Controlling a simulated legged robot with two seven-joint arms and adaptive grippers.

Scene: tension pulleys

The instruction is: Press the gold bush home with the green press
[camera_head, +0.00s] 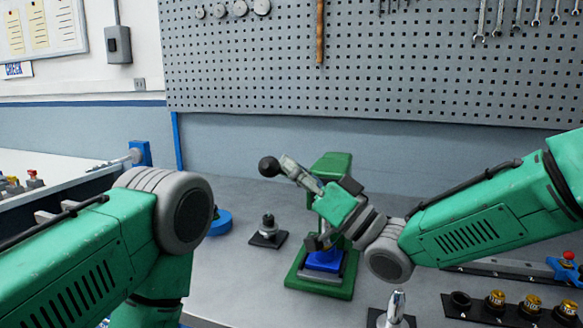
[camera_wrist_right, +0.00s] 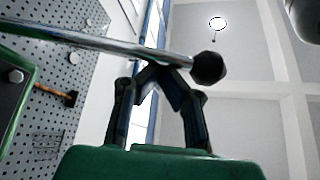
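The green press (camera_head: 333,165) stands on the bench on a green base. Its lever ends in a black ball knob (camera_head: 269,166); the knob (camera_wrist_right: 210,67) and the bare metal lever rod (camera_wrist_right: 100,38) cross the right wrist view. My right gripper (camera_head: 288,164) reaches across the press to the lever near the knob. In the wrist view its fingertips (camera_wrist_right: 158,72) come together at the rod, close to the knob; I cannot tell whether they clasp it. A blue part (camera_head: 325,260) sits low in the press; any gold bush there is hidden. My left gripper is out of view.
A black rack (camera_head: 480,312) with several gold-topped bushes (camera_head: 495,299) lies at front right; its leftmost place looks empty. A pointed metal piece (camera_head: 396,304) stands beside it. A black-based post (camera_head: 268,230) and a blue round object (camera_head: 220,222) are left of the press.

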